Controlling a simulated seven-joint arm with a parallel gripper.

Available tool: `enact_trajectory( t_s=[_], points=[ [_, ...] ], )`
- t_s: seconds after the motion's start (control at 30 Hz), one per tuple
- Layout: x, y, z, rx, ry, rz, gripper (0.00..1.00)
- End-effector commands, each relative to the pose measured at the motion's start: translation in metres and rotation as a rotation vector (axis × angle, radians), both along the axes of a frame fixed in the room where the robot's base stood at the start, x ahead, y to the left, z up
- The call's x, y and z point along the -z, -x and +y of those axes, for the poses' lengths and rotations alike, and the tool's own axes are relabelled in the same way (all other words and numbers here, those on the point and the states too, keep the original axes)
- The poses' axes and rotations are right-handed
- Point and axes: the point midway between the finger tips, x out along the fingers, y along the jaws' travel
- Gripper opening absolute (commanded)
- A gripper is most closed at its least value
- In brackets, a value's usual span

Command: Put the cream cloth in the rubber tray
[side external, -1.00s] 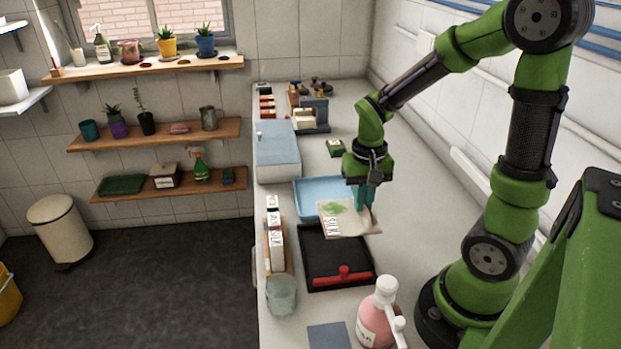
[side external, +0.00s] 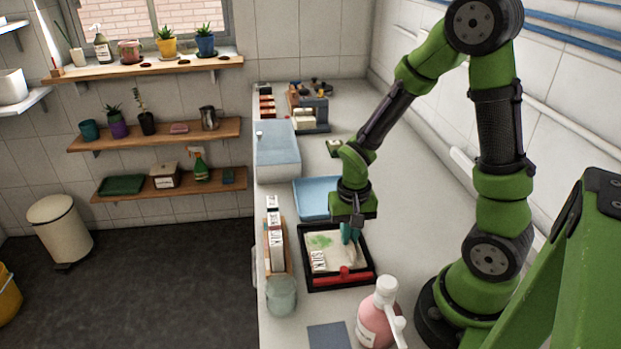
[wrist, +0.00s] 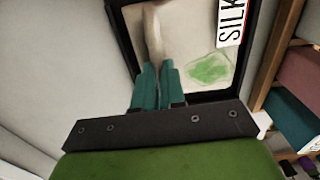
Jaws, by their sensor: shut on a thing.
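The cream cloth (side external: 340,256) has a green patch and a white tag reading SILK. It lies spread within the black rubber tray (side external: 305,273), whose dark rim shows around it. My gripper (side external: 347,238) is over the tray's right back part, its teal fingers shut on a pinched fold of the cloth. In the wrist view the fingers (wrist: 158,80) are close together on a raised ridge of the cream cloth (wrist: 185,40). The tray's rim (wrist: 122,18) shows beside it. The fingertips partly hide the fold.
A red-handled tool (side external: 347,277) lies at the tray's front edge. A blue tray (side external: 312,198) is behind. A rack of labelled blocks (side external: 275,245) and a glass jar (side external: 281,296) stand left, a pink bottle (side external: 378,318) at front right.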

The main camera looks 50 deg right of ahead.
Motion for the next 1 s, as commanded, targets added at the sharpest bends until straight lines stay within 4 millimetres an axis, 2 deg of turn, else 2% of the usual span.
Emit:
enact_trajectory(
  t_s=[0.27,0.3,0.43,0.77,0.87,1.0],
  points=[
    [0.003,0.0,0.0,0.0,0.0,0.0,0.0],
    [0.002,0.0,0.0,0.0,0.0,-0.001,0.16],
    [0.002,0.0,0.0,0.0,0.0,0.0,0.35],
    [-0.001,0.0,0.0,0.0,0.0,-0.001,0.35],
    [-0.011,-0.001,0.0,-0.001,0.001,-0.006,0.35],
    [-0.036,-0.001,0.0,-0.001,0.001,-0.008,0.35]
  ],
)
